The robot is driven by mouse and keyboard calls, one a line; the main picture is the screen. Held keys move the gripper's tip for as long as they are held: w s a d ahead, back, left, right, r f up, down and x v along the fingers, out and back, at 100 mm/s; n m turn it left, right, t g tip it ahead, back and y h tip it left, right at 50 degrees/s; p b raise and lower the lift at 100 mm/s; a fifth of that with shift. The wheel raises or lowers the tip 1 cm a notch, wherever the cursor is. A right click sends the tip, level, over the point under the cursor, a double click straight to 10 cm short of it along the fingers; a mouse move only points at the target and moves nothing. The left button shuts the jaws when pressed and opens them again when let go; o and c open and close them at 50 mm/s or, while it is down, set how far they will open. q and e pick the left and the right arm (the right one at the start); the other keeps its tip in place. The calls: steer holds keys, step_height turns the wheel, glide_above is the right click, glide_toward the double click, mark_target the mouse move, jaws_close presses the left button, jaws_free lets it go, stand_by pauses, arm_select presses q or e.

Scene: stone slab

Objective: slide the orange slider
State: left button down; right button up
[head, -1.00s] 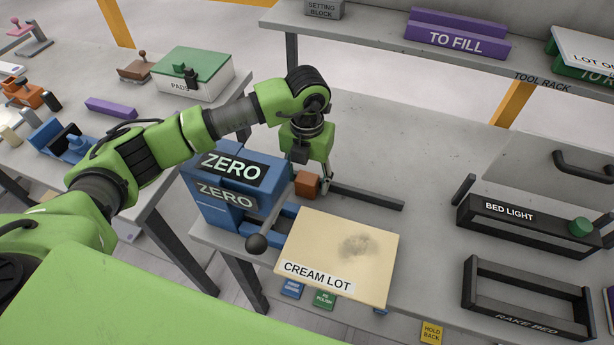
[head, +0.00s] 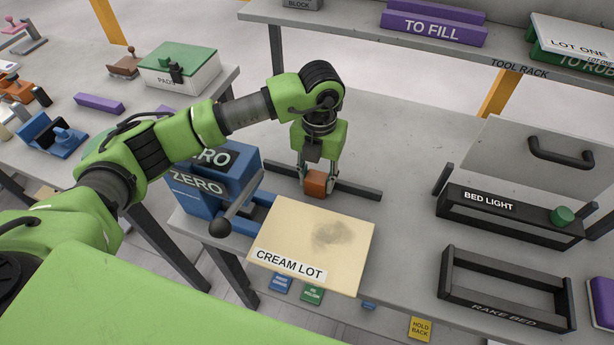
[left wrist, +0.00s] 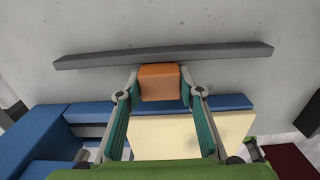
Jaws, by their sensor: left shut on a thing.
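The orange slider (head: 315,184) is a small orange block at the dark rail (head: 350,190) on the grey bench, just behind the cream slab. My left gripper (head: 318,186) reaches down from above and is shut on it. In the left wrist view the slider (left wrist: 159,82) sits between the two fingertips (left wrist: 160,88), against the near side of the dark rail (left wrist: 220,52). The rail shows on both sides of the slider. My right gripper is not in view.
The cream slab (head: 325,240) labelled CREAM LOT lies in front of the slider. The blue ZERO block (head: 195,187) with a black-knobbed lever (head: 220,228) stands to the left. The BED LIGHT box (head: 520,220) and black rake bed frame (head: 505,305) are at right. Bench behind the rail is clear.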

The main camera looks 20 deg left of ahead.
mark_target(324, 179)
arm_select(q)
steer(key=shift+d, duration=0.8)
steer(key=shift+a, duration=0.1)
steer(key=c, duration=1.5)
jaws_free()
steer(key=shift+o, duration=0.4)
step_height(324, 179, up, 12)
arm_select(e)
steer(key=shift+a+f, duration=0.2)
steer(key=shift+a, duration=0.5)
